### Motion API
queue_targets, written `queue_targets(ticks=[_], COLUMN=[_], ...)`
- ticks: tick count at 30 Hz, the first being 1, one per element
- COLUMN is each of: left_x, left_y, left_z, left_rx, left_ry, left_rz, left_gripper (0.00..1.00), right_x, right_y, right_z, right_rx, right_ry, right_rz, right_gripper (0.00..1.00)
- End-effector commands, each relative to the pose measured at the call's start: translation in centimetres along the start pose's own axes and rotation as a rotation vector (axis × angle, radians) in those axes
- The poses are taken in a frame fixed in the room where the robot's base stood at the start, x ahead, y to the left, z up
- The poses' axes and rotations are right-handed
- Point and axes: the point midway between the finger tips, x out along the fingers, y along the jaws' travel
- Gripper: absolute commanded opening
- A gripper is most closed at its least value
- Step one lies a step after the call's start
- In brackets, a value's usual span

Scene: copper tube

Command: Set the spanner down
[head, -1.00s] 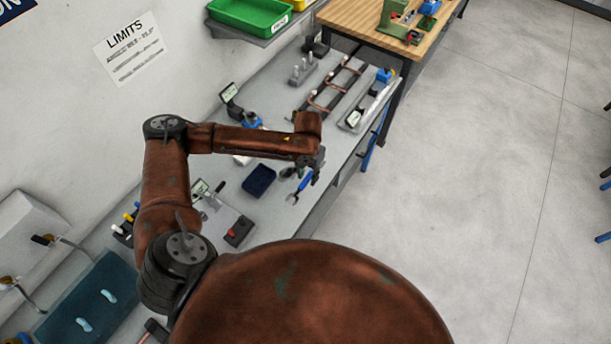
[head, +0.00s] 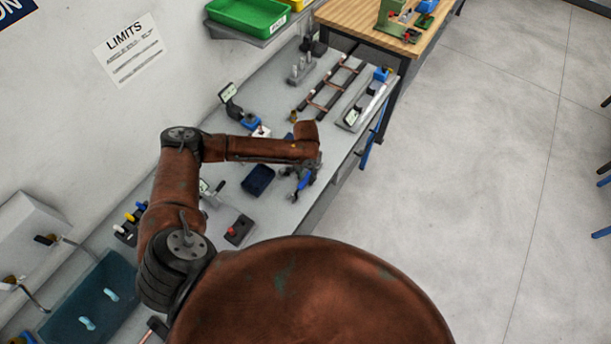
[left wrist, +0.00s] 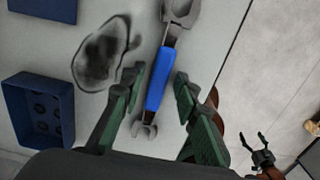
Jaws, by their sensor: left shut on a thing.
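The spanner with a blue handle (left wrist: 160,80) is between the green-padded fingers of my left gripper (left wrist: 158,82) in the left wrist view. Its large grey jaw points to the top and its small end toward the palm. The gripper is shut on it. In the head view the spanner (head: 304,181) hangs at my left gripper (head: 308,172), over the bench (head: 270,212) near its front edge. I cannot tell whether it touches the bench. My right gripper (left wrist: 256,145) shows small at the lower right of the wrist view, fingers apart, over the floor.
A dark blue bin (head: 258,180) stands left of the spanner; it also shows in the wrist view (left wrist: 38,112). A dark oval patch (left wrist: 105,55) lies beside the spanner. A rack with copper tubes (head: 333,88) is farther back.

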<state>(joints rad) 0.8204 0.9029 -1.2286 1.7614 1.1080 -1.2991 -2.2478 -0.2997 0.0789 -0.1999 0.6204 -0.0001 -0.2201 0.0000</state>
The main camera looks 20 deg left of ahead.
Motion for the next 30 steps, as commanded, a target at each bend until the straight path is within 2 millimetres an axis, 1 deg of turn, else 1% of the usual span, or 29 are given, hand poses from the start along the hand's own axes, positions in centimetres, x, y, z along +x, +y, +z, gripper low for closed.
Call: queue_targets(ticks=[2,3,10,18,22,26,30], left_x=[0.3,0.3,0.2,0.2,-0.7,-2.6,-5.7], left_y=[0.0,0.0,0.0,0.0,0.1,0.1,0.1], left_z=[0.0,0.0,0.0,0.0,0.1,0.1,0.1], left_rx=[0.000,0.000,0.000,0.000,0.000,0.002,0.000], left_ry=[0.000,0.000,0.000,0.000,-0.002,-0.003,-0.003], left_rz=[0.000,0.000,0.000,0.000,0.000,0.000,0.001], left_gripper=[0.00,0.30,0.46,0.46,0.46,0.46,0.46], right_x=[0.1,0.1,0.1,0.0,0.1,0.4,0.9], right_y=[0.0,0.0,0.1,0.1,0.1,0.1,0.1], right_z=[0.0,0.0,0.0,0.1,0.1,0.1,0.2], right_rx=[0.000,0.000,0.000,-0.001,-0.001,-0.001,-0.001], right_ry=[0.000,0.000,-0.001,-0.001,-0.001,-0.001,-0.001], right_rz=[0.000,0.000,0.001,0.001,0.002,0.002,0.002], right_gripper=[0.75,0.75,0.75,0.75,0.75,0.75,0.75])
